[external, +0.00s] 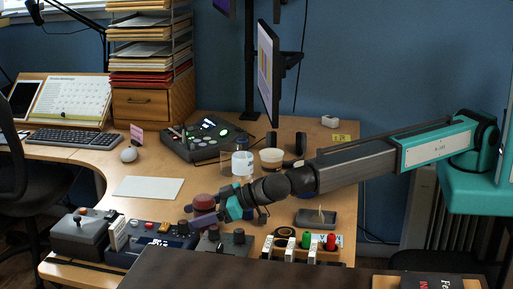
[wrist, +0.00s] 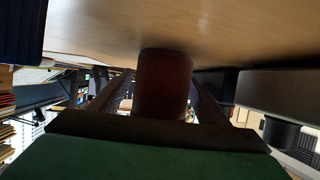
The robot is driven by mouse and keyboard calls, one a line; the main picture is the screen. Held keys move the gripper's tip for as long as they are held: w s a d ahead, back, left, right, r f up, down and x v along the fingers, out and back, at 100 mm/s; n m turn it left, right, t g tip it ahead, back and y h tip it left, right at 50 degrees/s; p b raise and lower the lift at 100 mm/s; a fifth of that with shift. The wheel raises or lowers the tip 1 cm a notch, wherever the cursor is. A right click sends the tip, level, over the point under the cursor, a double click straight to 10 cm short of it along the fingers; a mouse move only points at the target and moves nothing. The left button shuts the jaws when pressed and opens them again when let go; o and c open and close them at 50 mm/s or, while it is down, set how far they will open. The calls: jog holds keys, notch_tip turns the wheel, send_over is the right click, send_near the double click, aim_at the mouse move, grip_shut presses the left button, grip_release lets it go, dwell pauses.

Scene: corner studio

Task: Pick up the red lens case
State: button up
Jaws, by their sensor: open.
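The red lens case (external: 204,201) is a short, dark red round piece on the desk, low and left of centre in the external view. In the wrist view, which shows the desk upside down, the red lens case (wrist: 164,80) is a dark red cylinder against the wood. My gripper (external: 213,214) is low over the desk at the case, with purple fingers partly hiding its lower part. In the wrist view my gripper (wrist: 160,98) is open, one finger on each side of the case. Whether either finger touches it, I cannot tell.
Control boxes (external: 153,242) stand close by at the desk's front. A grey tray (external: 315,218) and red and green knobs are to the right. A white jar (external: 242,163) and a cup (external: 271,158) stand behind my gripper. White paper (external: 148,187) lies flat to the left.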

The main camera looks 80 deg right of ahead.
jog(key=c, duration=1.3)
jog(key=shift+r, duration=5.05)
